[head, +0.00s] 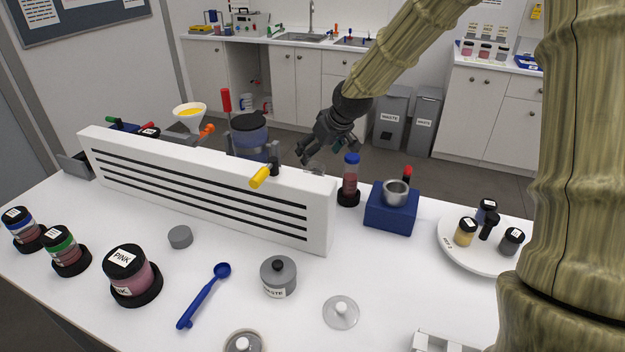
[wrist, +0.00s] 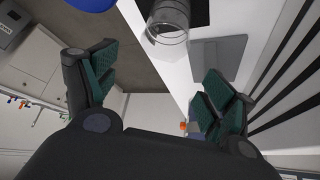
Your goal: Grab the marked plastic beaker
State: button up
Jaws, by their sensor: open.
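A clear plastic beaker (wrist: 168,42) shows in the wrist view, at the top middle, with its round rim toward the camera. In the head view only a faint clear part of the beaker (head: 314,168) shows behind the white slotted panel; its lower part is hidden. I cannot make out its markings. My gripper (head: 318,150) is beyond the panel, close to the beaker. In the wrist view my gripper (wrist: 158,80) has its dark green pads spread wide, with nothing between them. The beaker lies ahead of the gap, apart from the pads.
The white slotted panel (head: 200,185) with a yellow-handled tool (head: 261,177) stands in front of the gripper. A blue-capped bottle (head: 350,180) and a blue block with a metal cup (head: 391,211) stand to the right. Jars and a blue spoon (head: 203,296) lie nearer.

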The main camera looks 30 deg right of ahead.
aim_at(318, 163)
notch_tip(318, 163, down, 4)
jog(key=shift+f+p, duration=0.25)
jog(key=shift+p, duration=0.15)
jog(key=shift+p+x, duration=0.75)
jog(key=shift+x, duration=2.9)
jog(key=shift+c, duration=0.4)
jog(key=c, duration=0.9)
